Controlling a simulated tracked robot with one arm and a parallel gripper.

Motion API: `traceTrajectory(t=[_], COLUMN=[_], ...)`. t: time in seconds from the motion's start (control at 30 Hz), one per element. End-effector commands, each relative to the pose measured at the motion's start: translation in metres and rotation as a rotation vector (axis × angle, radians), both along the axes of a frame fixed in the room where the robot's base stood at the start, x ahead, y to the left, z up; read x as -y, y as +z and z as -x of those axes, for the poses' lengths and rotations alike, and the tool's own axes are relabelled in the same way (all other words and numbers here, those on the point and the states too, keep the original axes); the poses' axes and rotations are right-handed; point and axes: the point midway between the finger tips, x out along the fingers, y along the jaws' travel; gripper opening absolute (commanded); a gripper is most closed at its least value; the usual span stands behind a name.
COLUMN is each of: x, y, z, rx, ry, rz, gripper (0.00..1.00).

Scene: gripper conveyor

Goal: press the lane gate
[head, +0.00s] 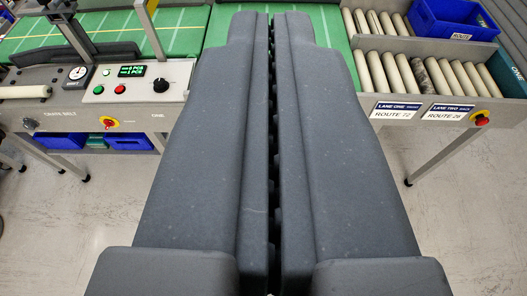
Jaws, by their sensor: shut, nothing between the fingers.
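My gripper (271,22) fills the middle of the head view, its two dark grey fingers side by side, shut and empty. The fingertips reach over the green belt (222,28) at the top. I cannot pick out a lane gate for certain; the fingers hide part of the belt. To the right are roller lanes (395,72), with signs reading LANE ONE (396,109) and LANE TWO (446,111). Left of the fingers is a control panel (122,90) with a green button (106,73), a red button (98,89), a small display (131,71) and a black knob (161,83).
A blue bin (440,22) sits at the upper right by the rollers. Red stop buttons show on the left front (110,123) and right front (481,120). A dark post (68,22) stands at the left. The pale floor (60,220) is clear.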

Motion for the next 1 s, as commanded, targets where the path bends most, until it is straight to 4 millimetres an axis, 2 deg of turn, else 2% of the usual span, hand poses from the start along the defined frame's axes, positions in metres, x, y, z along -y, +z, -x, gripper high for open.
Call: traceTrajectory(t=[0.17,0.27,0.37,0.5,0.57,0.7,0.87,1.0], x=[0.001,0.005,0.009,0.015,0.018,0.023,0.031,0.036], y=[-0.006,-0.021,-0.045,-0.087,-0.106,-0.158,-0.225,-0.287], z=[-0.013,-0.042,-0.083,-0.145,-0.168,-0.219,-0.266,-0.298], rx=[0.001,0.000,0.008,0.029,0.043,0.063,0.086,0.104], ry=[-0.009,-0.026,-0.052,-0.091,-0.104,-0.130,-0.153,-0.164], rz=[-0.016,-0.056,-0.119,-0.221,-0.265,-0.371,-0.496,-0.607], gripper=[0.00,0.00,0.00,0.00,0.00,0.00,0.00,0.00])
